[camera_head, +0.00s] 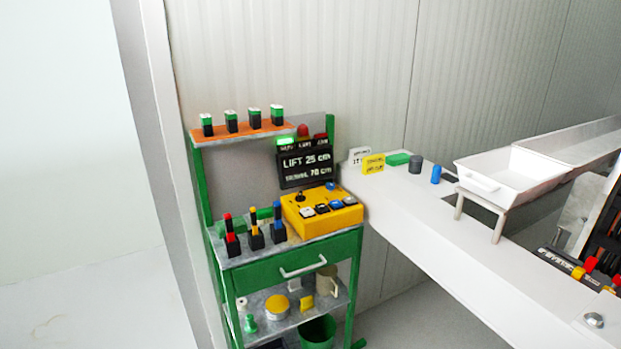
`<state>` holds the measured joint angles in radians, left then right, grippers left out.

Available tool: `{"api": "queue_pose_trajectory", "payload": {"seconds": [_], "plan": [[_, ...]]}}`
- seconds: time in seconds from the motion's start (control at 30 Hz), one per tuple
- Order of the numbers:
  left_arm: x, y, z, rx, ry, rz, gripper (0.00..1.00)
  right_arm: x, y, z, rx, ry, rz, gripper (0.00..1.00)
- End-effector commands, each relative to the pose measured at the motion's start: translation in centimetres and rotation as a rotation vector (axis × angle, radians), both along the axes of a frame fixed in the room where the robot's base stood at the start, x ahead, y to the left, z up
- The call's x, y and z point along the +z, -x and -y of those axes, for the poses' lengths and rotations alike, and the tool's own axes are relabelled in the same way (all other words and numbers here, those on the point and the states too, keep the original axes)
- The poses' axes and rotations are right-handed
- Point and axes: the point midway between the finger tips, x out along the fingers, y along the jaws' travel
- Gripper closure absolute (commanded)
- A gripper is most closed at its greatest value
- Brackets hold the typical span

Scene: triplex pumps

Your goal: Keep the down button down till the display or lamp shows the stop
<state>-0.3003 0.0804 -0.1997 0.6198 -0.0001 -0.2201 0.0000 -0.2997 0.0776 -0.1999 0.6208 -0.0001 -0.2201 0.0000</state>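A yellow control box (322,214) stands on the green bench. I cannot tell which button is the down button or whether any is pressed. The black display (306,166) behind it reads "LIFT 25 cm", with a second line that seems to end in "70 cm". Above it, a green lamp (285,141) looks lit, beside a red dome (302,130). Neither gripper is in view.
Several black tools with coloured tops (255,237) stand left of the box. The green drawer (290,262) is shut. A white counter (420,215) runs along the right, with a white tray (510,175). Pale floor (80,300) is clear at left.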

Motion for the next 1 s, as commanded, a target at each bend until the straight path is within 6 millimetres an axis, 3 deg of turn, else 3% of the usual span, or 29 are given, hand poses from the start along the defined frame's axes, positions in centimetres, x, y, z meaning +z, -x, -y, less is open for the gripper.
{"api": "queue_pose_trajectory", "payload": {"seconds": [0.03, 0.13, 1.0], "plan": [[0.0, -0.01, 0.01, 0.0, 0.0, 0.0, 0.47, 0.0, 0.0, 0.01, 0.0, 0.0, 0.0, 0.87], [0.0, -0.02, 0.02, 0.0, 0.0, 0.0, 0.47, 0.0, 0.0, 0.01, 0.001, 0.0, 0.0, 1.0], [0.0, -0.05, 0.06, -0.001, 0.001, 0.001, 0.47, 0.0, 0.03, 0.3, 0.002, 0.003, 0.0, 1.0]]}}
